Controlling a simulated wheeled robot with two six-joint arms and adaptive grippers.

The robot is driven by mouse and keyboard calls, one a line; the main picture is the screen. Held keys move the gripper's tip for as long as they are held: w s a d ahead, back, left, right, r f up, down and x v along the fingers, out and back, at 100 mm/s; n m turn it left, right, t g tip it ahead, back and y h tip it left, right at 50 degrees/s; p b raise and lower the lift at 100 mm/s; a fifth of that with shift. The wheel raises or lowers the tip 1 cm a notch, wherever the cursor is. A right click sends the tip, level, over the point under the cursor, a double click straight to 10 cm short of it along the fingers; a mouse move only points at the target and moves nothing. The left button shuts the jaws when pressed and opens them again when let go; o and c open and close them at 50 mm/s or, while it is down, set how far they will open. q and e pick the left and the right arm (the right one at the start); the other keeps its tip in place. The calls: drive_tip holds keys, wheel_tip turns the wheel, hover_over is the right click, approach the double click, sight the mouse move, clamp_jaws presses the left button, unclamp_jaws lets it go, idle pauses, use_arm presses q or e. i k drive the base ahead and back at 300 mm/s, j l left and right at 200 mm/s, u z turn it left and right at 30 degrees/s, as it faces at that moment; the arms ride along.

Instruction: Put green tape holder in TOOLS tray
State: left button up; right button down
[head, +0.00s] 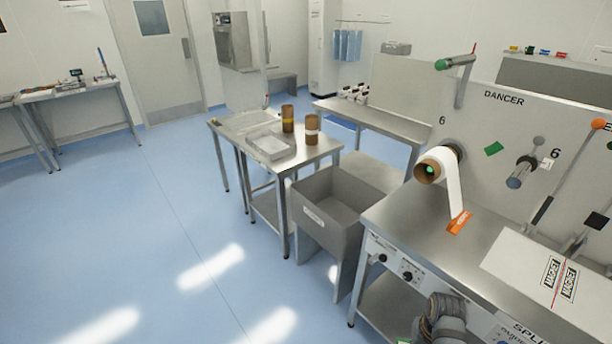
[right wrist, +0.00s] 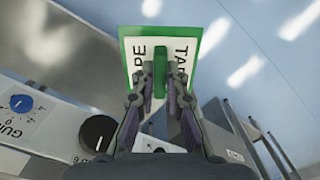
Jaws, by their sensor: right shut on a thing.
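In the right wrist view my right gripper (right wrist: 160,82) is shut on the green tape holder (right wrist: 160,48). The holder is a flat plate with a green border and white panels, and part of the word TAPE shows on it. My fingers grip its green middle bar, and it is held above the blue floor. In the head view a shallow pale tray (head: 270,160) lies on the small metal table; I cannot read TOOLS on it. My left gripper is not in view.
Two brown rolls (head: 288,118) stand behind the tray on the small table (head: 318,150). A deep grey bin (head: 325,212) stands between that table and the machine bench (head: 400,215). A white web roll (head: 440,168) hangs on the machine. The floor at left is clear.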

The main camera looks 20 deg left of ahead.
sight(265, 143)
drive_tip(key=i+j, duration=0.2)
drive_tip(key=j, duration=0.2)
drive_tip(key=i+j, duration=0.2)
drive_tip(key=j, duration=0.2)
drive_tip(key=i+j, duration=0.45)
drive_tip(key=j, duration=0.3)
drive_tip(key=i+j, duration=0.2)
drive_tip(key=j, duration=0.2)
drive_tip(key=i+j, duration=0.2)
drive_tip(key=j, duration=0.2)
drive_tip(key=i+j, duration=0.25)
drive_tip(key=j, duration=0.1)
